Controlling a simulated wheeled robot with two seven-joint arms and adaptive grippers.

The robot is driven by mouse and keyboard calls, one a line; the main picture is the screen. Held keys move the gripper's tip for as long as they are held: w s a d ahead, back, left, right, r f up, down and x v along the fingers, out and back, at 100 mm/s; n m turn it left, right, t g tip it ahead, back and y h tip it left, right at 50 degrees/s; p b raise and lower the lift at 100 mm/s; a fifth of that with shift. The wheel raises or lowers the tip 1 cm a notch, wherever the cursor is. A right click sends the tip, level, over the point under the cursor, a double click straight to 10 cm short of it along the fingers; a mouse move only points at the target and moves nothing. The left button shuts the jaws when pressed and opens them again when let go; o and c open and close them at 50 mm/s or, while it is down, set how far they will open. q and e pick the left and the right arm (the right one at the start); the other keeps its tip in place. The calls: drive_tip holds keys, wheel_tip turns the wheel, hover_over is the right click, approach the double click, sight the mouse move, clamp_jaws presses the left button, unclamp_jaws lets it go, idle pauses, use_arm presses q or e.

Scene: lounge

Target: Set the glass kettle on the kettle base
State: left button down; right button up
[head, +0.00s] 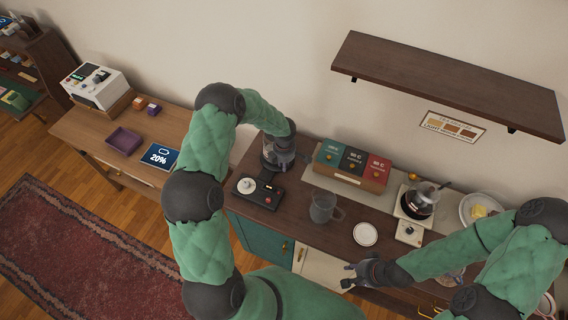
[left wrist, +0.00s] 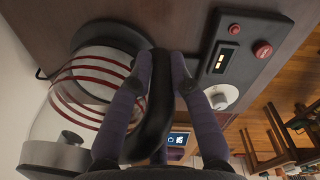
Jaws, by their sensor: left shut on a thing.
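The glass kettle (head: 278,152), with red stripes round its clear body, is at the back left of the dark counter. In the left wrist view the kettle (left wrist: 75,95) shows its metal lid and black handle (left wrist: 155,115). My left gripper (left wrist: 160,65) is shut on the handle. A dark unit that looks like the kettle base (head: 258,193) lies just in front of the kettle; its knob, display and red button panel (left wrist: 235,65) shows beside the gripper. I cannot tell whether the kettle touches the base. My right gripper (head: 350,275) looks open and empty near the counter's front edge.
A grey jug (head: 323,207) and a white saucer (head: 365,234) stand right of the base. Coloured boxes (head: 352,165) stand behind them. A coffee pot on a cream stand (head: 419,202) is further right. A wall shelf (head: 450,80) hangs above.

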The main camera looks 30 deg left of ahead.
use_arm(q)
drive_tip(key=shift+w+r+p, duration=0.1)
drive_tip(key=shift+r+p, duration=0.05)
drive_tip(key=shift+p, duration=0.4)
drive_tip(key=shift+f, duration=0.55)
idle(0.7)
drive_tip(key=c, duration=1.4)
unclamp_jaws()
drive_tip(key=shift+s+f, duration=0.1)
drive_tip(key=shift+s, duration=0.1)
drive_tip(key=r+p, duration=0.3)
drive_tip(key=p, duration=0.1)
drive_tip(key=r+p, duration=0.3)
drive_tip(key=r, duration=0.1)
drive_tip(key=r+p, duration=0.4)
drive_tip(key=shift+s+d+p, duration=0.2)
drive_tip(key=shift+s+p, duration=0.05)
drive_tip(key=shift+p, duration=0.05)
